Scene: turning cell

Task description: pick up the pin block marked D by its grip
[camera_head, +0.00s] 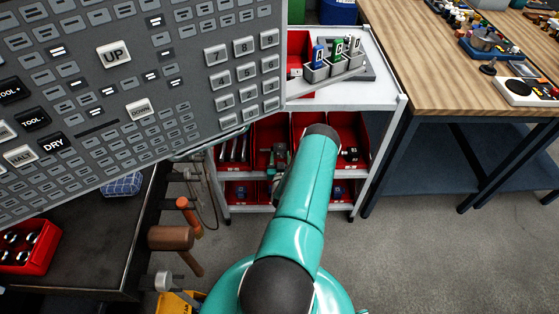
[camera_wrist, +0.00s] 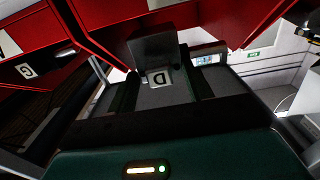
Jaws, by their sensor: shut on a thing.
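The pin block marked D (camera_wrist: 153,48) shows in the wrist view as a dark grey block. Its white label with the letter D, upside down in the picture, faces the camera. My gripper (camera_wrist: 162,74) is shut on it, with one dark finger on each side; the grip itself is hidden. In the head view my gripper (camera_head: 278,160) is at the red bins on the cart's middle shelf, mostly behind my arm. The block cannot be made out there.
Red bins (camera_wrist: 110,10) hang close above the block in the wrist view; one at left has a G label (camera_wrist: 25,70). The white cart (camera_head: 375,90) carries a grey rack (camera_head: 345,73) with coloured-grip blocks. A keypad panel (camera_head: 140,80) covers the upper left. Wooden benches stand right.

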